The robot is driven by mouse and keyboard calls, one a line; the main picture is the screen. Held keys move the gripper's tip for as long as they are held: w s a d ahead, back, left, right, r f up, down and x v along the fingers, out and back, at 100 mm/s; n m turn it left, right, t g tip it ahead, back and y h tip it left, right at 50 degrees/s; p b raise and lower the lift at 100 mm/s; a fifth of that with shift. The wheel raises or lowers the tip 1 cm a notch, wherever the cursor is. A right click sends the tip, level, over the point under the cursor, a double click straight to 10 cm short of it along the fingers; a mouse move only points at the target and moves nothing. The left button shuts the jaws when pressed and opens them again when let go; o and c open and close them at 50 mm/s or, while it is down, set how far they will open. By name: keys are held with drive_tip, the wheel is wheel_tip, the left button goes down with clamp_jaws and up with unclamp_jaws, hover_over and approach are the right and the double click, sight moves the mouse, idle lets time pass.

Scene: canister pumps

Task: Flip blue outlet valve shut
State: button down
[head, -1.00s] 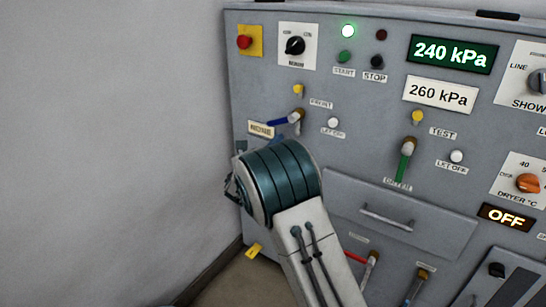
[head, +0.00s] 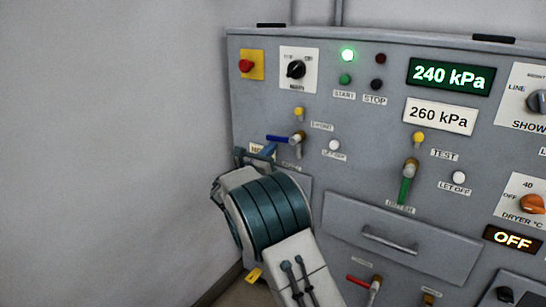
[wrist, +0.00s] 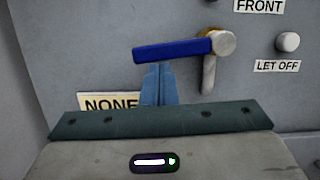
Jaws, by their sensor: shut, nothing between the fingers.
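The blue outlet valve handle (head: 279,138) is on the left of the grey panel. In the wrist view the blue handle (wrist: 172,51) points left from its metal pivot, close to level, its free end slightly lower. A metal stub hangs below the pivot. My gripper (head: 268,150) is at the handle from below, mostly hidden by my own wrist in the head view. In the wrist view my gripper (wrist: 157,68) has its blue-grey fingers shut together with nothing between. The tips are right under the handle's middle, seemingly touching it; the exact contact is unclear.
A green-handled valve (head: 407,180) stands to the right, and a red-handled one (head: 362,283) lower down. A white let-off button (wrist: 288,42) is right of the blue valve. A drawer (head: 400,225) with a handle is below. A bare wall is at left.

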drive_tip(key=shift+w+a+r+m, duration=0.15)
drive_tip(key=shift+r+m, duration=0.25)
drive_tip(key=shift+m, duration=0.3)
wheel_tip(320, 180, down, 5)
drive_tip(key=b, duration=0.3)
drive_tip(key=s+r+p+v, duration=0.1)
drive_tip(key=p+v, duration=0.2)
drive_tip(key=v, duration=0.6)
drive_tip(key=s+d+r+m+g+p, duration=0.4)
drive_tip(key=s+d+m+g, duration=0.1)
drive_tip(key=d, duration=0.3)
drive_tip(key=s+d+r+m+g+y+p, duration=0.1)
drive_tip(key=s+d+r+m+g+p, duration=0.4)
drive_tip(key=d, duration=0.3)
drive_tip(key=s+d+r+m+g+p, duration=0.35)
drive_tip(key=s+d+m, duration=0.2)
drive_tip(key=d, duration=0.25)
drive_tip(key=s+a+r+m+y+p, duration=0.1)
drive_tip(key=s+r+m+y+p, duration=0.2)
drive_tip(key=s, duration=0.4)
drive_tip(key=s+a+r+m+y+p, duration=0.1)
drive_tip(key=s+r+m+y+p, duration=0.3)
drive_tip(key=s+m+p, duration=0.2)
drive_tip(key=s+r+m+g+y+p, duration=0.1)
drive_tip(key=s+r+m+y+p, duration=0.2)
drive_tip(key=s, duration=0.5)
drive_tip(key=shift+a+r+m+p, duration=0.2)
drive_tip(key=shift+a+m+p, duration=0.2)
drive_tip(key=shift+m+p, duration=0.55)
